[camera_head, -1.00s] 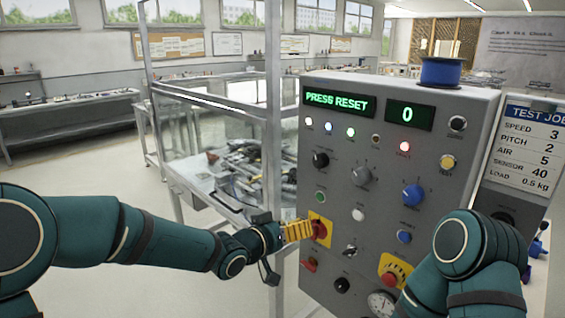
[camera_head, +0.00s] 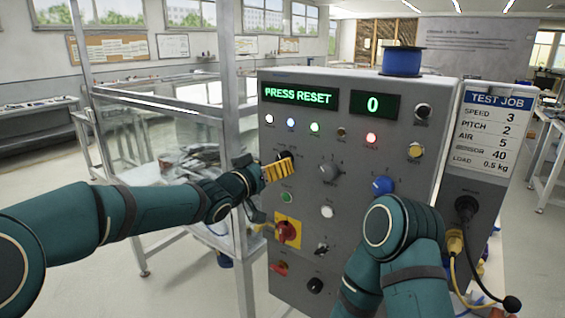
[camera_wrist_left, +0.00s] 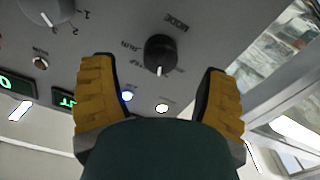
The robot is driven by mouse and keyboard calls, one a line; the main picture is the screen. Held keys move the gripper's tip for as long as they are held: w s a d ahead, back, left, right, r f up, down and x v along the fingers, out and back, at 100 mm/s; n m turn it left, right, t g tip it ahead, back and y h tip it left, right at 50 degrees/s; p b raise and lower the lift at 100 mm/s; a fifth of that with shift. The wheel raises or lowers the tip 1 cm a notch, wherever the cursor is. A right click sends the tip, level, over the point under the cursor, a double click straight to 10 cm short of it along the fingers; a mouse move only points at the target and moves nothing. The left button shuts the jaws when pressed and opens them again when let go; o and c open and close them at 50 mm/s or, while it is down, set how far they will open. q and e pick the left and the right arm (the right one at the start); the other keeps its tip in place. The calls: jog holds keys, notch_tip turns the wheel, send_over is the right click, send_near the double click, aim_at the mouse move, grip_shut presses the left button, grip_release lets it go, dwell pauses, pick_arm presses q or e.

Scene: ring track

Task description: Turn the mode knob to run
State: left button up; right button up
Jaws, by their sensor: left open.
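The mode knob (camera_wrist_left: 160,52) is a black round knob with a white mark, on the grey control panel (camera_head: 345,130). In the left wrist view, MODE and RUN are printed around it, and its white mark points down the picture, away from RUN. In the head view the mode knob (camera_head: 285,156) shows just past my left fingertips. My left gripper (camera_wrist_left: 158,70) is open, with its yellow fingers on either side of the knob. I cannot tell whether they touch it. In the head view my left gripper (camera_head: 277,169) is at the panel's left side. My right gripper is out of view.
The panel display (camera_head: 299,95) reads PRESS RESET. A red switch on a yellow plate (camera_head: 287,231) is below my left gripper. A grey knob (camera_head: 328,170) and a blue knob (camera_head: 382,186) are to the right. A metal frame post (camera_head: 233,110) stands close on the left.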

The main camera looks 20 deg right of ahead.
pick_arm(q)
jog(key=shift+x, duration=2.25)
jog(key=shift+a, duration=0.1)
jog(key=c, duration=1.2)
